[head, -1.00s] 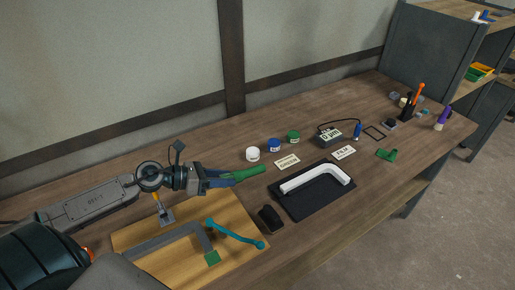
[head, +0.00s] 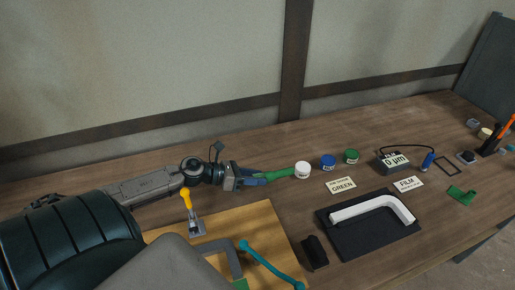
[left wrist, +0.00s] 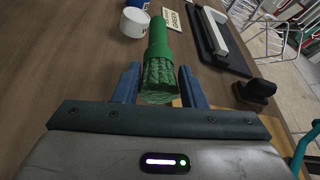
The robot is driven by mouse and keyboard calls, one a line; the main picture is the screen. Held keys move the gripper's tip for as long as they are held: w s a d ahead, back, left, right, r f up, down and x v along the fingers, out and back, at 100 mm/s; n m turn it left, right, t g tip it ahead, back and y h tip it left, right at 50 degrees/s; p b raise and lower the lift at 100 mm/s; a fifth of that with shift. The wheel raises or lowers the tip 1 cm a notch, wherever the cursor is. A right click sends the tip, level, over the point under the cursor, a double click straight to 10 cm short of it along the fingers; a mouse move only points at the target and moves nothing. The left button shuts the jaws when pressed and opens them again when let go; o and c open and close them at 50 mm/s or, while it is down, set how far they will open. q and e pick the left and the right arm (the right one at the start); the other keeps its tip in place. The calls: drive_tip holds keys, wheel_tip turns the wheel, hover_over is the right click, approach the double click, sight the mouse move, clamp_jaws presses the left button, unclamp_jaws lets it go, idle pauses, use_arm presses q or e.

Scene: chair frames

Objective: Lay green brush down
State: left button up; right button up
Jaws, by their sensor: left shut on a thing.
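My left gripper (head: 250,180) is shut on the green brush (head: 281,174), a thick green rod held between the two blue fingers. In the head view the brush points right, its far end near the white jar (head: 303,170). In the left wrist view the brush (left wrist: 158,62) points away from the gripper (left wrist: 158,84), with its textured end between the fingers. I cannot tell whether the brush touches the table (head: 268,207). My right gripper is not in view.
Blue (head: 328,161) and green (head: 351,156) jars stand beside the white jar. A card reading GREEN (head: 341,186) lies in front. A black mat (head: 352,240) holds a white bent part (head: 375,208). A wooden board (head: 258,225) carries a grey frame, a teal bar and a yellow-handled clamp (head: 187,203).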

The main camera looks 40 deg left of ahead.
sight(255, 192)
use_arm(q)
wheel_tip(255, 192, down, 3)
drive_tip(key=shift+d, duration=0.1)
drive_tip(key=shift+f+p, duration=0.3)
drive_tip(key=shift+f, duration=0.2)
drive_tip(key=shift+f+b, duration=0.25)
drive_tip(key=shift+b, duration=0.05)
drive_tip(key=o, duration=0.9)
drive_tip(key=shift+s+r, duration=0.1)
drive_tip(key=shift+r, duration=0.05)
drive_tip(key=shift+o, duration=0.6)
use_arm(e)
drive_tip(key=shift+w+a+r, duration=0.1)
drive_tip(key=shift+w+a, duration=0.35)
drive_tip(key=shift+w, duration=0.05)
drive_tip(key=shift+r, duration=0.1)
